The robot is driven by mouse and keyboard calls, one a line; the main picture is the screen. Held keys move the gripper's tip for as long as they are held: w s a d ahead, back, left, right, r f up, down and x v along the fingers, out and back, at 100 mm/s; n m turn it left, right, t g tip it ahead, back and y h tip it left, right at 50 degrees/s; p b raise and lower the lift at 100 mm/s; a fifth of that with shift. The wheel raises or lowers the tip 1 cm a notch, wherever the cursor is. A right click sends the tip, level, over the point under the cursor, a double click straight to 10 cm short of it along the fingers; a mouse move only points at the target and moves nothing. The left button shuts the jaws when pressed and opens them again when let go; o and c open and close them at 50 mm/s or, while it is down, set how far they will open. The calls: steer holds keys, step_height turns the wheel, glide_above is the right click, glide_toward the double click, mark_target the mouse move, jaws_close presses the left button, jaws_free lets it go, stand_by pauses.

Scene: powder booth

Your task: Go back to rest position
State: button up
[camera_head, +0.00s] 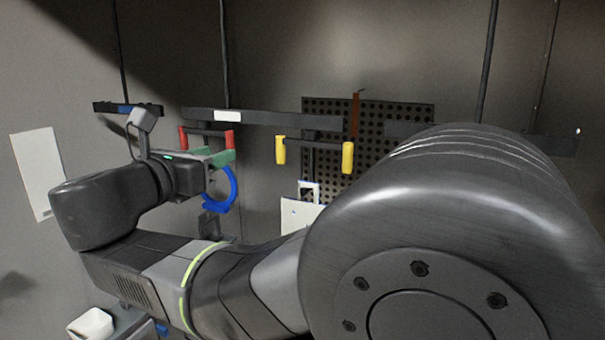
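My arm reaches from the lower right across the view to the left, bent at its elbow and wrist. My gripper (222,158) points to the right, in front of the hanging bar with red ends (206,137). A green part shows at its end. A blue ring (222,190) hangs just below the gripper tip; I cannot tell whether the gripper touches it. The fingers are too small and too much covered to show whether they are open or shut.
A bar with yellow ends (315,152) hangs right of the gripper, before a black perforated panel (400,112). Dark rails (262,118) hang from rods. A white sheet (36,172) is on the left wall. A white container (91,324) stands at lower left. A white plate (298,215) hangs mid-view.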

steer(key=b+x, duration=0.1)
steer(key=x, duration=0.4)
steer(key=shift+w+d, duration=0.15)
steer(key=shift+w, duration=0.15)
steer(key=shift+s+a, duration=0.35)
steer(key=shift+s, duration=0.2)
steer(key=shift+w+d, duration=0.3)
steer(key=shift+w, duration=0.15)
steer(key=p+v, duration=0.2)
steer(key=v, duration=0.7)
steer(key=b+x, duration=0.2)
steer(key=x, duration=0.7)
steer(key=shift+w+d, duration=0.1)
steer(key=shift+w, duration=0.05)
steer(key=s+a, duration=0.1)
steer(key=a, duration=0.9)
steer(key=shift+s, duration=0.25)
